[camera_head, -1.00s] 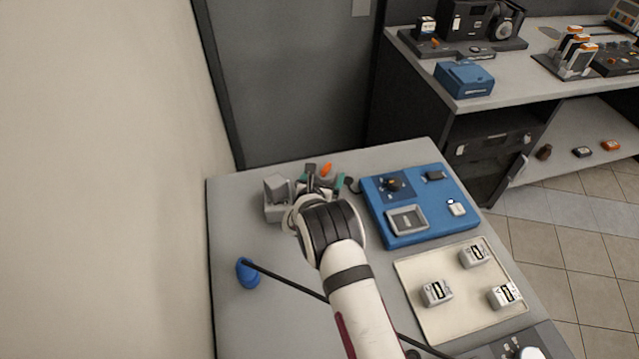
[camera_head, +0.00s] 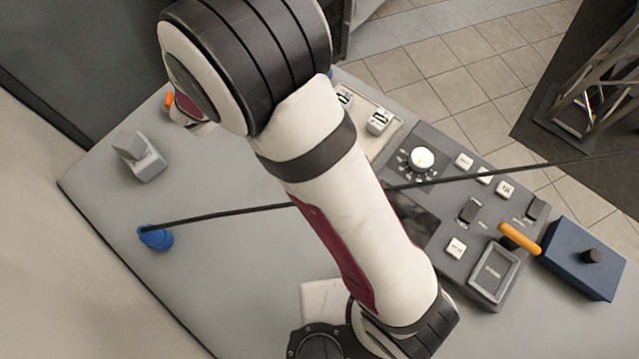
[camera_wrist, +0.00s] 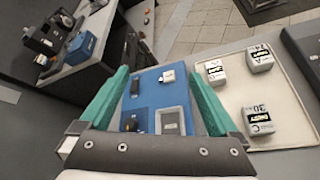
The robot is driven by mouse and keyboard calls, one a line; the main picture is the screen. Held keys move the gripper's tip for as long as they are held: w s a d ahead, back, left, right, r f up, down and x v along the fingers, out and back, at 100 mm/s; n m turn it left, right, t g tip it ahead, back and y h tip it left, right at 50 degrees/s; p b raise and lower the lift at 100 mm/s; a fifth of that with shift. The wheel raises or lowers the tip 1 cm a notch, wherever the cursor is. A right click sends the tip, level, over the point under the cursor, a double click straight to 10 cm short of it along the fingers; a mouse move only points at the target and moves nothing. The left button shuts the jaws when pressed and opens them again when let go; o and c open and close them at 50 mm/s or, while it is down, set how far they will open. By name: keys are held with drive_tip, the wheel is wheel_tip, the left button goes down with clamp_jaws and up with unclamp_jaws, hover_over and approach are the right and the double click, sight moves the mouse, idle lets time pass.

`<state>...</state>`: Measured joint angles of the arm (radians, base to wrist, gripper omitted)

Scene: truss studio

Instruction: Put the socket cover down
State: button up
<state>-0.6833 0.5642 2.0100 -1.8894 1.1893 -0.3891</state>
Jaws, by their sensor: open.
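My gripper (camera_wrist: 158,74) shows in the wrist view with two teal fingers spread wide and nothing between them. Beyond and below the fingers lies the blue panel (camera_wrist: 150,101). On it a grey square framed plate (camera_wrist: 171,122) lies flat, partly hidden by the gripper body; it may be the socket cover, but I cannot tell for sure. A similar grey framed plate (camera_head: 495,274) is on the dark grey panel (camera_head: 430,150) in the head view. There my arm hides the gripper and nearly all of the blue panel.
A cream tray (camera_wrist: 285,125) with white labelled blocks stands right of the blue panel. A grey block (camera_head: 139,156) and a blue holder with a black rod (camera_head: 155,238) stand on the left. An orange handle (camera_head: 520,238) rises near a dark blue box (camera_head: 582,258).

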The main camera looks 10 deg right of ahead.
drive_tip(key=s+d+r+m+g, duration=0.4)
drive_tip(key=s+d+m+g, duration=0.5)
drive_tip(key=s+d+m, duration=0.7)
drive_tip(key=s+a+m+g+y, duration=0.1)
drive_tip(key=s+a+m+y, duration=0.2)
drive_tip(key=s+m, duration=0.3)
drive_tip(key=s+a+m+y, duration=0.4)
drive_tip(key=s+m+y, duration=0.1)
drive_tip(key=s, duration=0.5)
drive_tip(key=shift+a+m+g+y, duration=0.3)
drive_tip(key=shift+m+g, duration=0.1)
drive_tip(key=shift+m, duration=0.3)
